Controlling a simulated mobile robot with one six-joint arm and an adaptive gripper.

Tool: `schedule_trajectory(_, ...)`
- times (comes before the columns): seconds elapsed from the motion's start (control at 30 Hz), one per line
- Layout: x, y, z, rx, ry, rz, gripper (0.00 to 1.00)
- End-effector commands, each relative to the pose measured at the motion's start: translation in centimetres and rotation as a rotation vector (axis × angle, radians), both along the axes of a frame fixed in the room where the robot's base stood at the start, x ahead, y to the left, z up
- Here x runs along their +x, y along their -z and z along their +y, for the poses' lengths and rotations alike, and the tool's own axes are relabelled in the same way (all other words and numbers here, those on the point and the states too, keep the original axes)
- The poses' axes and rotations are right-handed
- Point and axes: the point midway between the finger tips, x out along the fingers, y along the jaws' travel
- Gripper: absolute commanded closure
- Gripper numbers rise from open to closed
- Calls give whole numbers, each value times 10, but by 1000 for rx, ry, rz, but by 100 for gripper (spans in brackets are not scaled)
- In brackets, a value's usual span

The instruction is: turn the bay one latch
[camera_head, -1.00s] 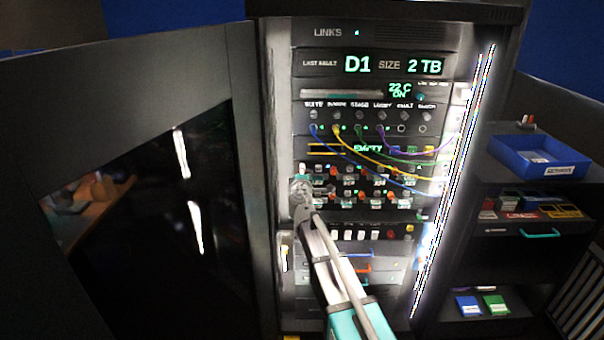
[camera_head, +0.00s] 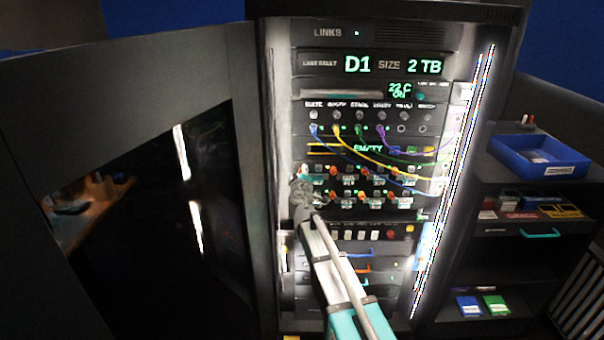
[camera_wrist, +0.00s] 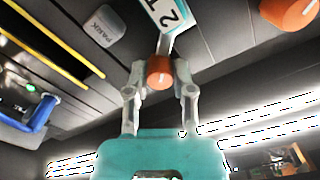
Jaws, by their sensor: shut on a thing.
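The latch between my fingers is a short orange knob (camera_wrist: 159,72) in the wrist view, beside a white tag (camera_wrist: 168,12) reading "2 T", the rest cut off. I take it to be the bay one latch. My gripper (camera_wrist: 163,80) is shut on it, one finger on each side. In the head view my gripper (camera_head: 301,184) is at the left end of the upper row of bays on the rack, and hides most of the latch there. The latch's exact angle is hard to tell.
Another orange knob (camera_wrist: 290,12) and a grey PARK button (camera_wrist: 103,25) are close by. Several orange latches (camera_head: 333,171) continue to the right. Coloured cables (camera_head: 408,182) hang across the panel. An open rack door (camera_head: 130,190) stands left; a blue tray (camera_head: 538,157) is on the right shelf.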

Motion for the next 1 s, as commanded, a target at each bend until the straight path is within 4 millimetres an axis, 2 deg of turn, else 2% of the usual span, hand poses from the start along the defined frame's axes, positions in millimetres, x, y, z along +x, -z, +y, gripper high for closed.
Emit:
schedule_trajectory(0.2, 0, 0, 0, 2, 1, 1, 100)
schedule_trajectory(0.23, 0, 0, 0, 2, 1, 1, 63)
schedule_trajectory(0.4, 0, 0, 0, 1, 1, 1, 34)
schedule_trajectory(0.77, -1, 0, 0, -1, 0, 0, 34)
schedule_trajectory(1.0, -12, 0, 0, -1, 0, 0, 34)
